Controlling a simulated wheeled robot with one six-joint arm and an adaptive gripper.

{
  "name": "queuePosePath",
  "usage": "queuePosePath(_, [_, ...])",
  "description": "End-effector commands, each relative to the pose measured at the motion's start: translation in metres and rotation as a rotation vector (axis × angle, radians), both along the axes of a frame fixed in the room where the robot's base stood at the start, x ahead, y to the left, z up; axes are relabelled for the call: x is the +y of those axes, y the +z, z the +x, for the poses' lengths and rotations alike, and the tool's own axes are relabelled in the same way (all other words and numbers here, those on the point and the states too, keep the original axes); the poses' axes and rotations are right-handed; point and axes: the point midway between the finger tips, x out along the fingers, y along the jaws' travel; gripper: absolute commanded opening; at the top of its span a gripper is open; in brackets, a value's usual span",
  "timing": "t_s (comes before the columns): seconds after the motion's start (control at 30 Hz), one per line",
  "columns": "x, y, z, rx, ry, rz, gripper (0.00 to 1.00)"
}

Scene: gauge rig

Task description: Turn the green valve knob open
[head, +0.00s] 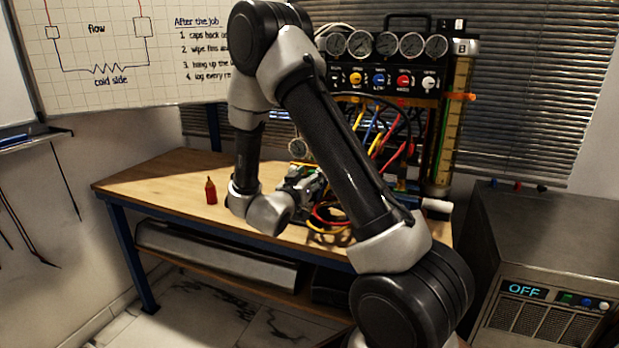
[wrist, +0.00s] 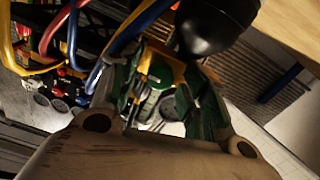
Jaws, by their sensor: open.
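I cannot make out a green valve knob for certain in either view; my arm crosses in front of part of the rig in the head view. The gauge rig (head: 345,75) stands at the back of the bench, with a row of knobs under its dials, among them a yellow knob (head: 356,79), a blue knob (head: 380,80) and a red knob (head: 404,82). My gripper (head: 306,181) is low over the bench, in front of the rig near the hoses. In the wrist view, my gripper's (wrist: 160,85) green fingers stand apart; whether they touch anything there is unclear.
Yellow, blue and red hoses (head: 385,135) hang in front of the rig, close to my gripper. A red bottle (head: 211,191) stands on the wooden bench (head: 150,180). A grey machine (head: 545,235) reading OFF is at the right. The bench's left part is mostly clear.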

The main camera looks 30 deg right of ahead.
Motion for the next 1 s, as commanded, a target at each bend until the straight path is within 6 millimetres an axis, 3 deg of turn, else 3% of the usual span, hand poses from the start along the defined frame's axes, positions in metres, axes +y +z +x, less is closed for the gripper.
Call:
queuePosePath(0.13, [0.0003,0.0001,0.0,0.0,0.001,0.0,0.46])
queuePosePath(0.4, [0.0005,0.0002,0.0,0.0,0.001,0.0,0.0])
queuePosePath(0.77, [0.0006,0.0002,0.0001,0.033,0.001,-0.025,0.0])
queuePosePath(1.0, [0.0007,0.0002,0.0003,0.144,0.001,-0.111,0.0])
